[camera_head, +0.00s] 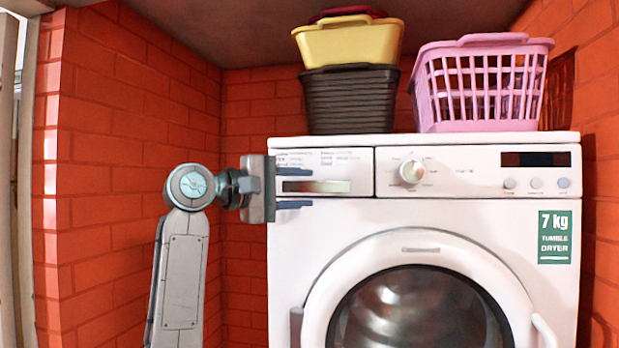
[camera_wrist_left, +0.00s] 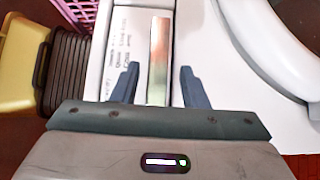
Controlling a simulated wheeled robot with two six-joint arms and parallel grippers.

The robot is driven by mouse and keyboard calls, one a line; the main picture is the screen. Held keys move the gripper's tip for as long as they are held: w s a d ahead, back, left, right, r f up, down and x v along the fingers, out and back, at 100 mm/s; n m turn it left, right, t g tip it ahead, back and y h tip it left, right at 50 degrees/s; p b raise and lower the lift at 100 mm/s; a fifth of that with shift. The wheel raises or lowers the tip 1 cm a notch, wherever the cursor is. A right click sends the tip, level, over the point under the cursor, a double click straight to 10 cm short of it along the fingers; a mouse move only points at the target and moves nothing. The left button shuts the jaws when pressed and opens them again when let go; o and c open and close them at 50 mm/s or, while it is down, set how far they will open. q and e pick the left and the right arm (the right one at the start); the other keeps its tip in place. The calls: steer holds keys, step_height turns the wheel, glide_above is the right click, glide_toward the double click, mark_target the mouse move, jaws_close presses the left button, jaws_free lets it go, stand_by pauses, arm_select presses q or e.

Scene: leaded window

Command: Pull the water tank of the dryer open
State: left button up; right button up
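The white dryer (camera_head: 290,265) stands against the brick wall. Its water tank (camera_head: 345,165) is the panel at the top left of the front and looks flush with it. The tank's pale metallic handle recess (camera_head: 325,187) is low on that panel; it shows as a long strip in the left wrist view (camera_wrist_left: 159,55). My left gripper (camera_head: 296,188) is at the panel's left end, its two blue fingers apart, one above and one below the handle. In the left wrist view the fingers (camera_wrist_left: 159,88) straddle the strip with gaps on both sides. My right gripper is not in view.
A dark brown basket (camera_head: 350,100), a yellow basket (camera_head: 348,42) and a pink basket (camera_head: 480,85) sit on the dryer. A round knob (camera_head: 412,171) is right of the tank. The round door (camera_head: 420,250) is below. Brick walls (camera_head: 110,180) stand left and behind.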

arm_select(q)
steer(key=shift+p+x, duration=0.3)
steer(key=shift+x, duration=0.85)
jaws_close()
steer(key=shift+f, duration=0.15)
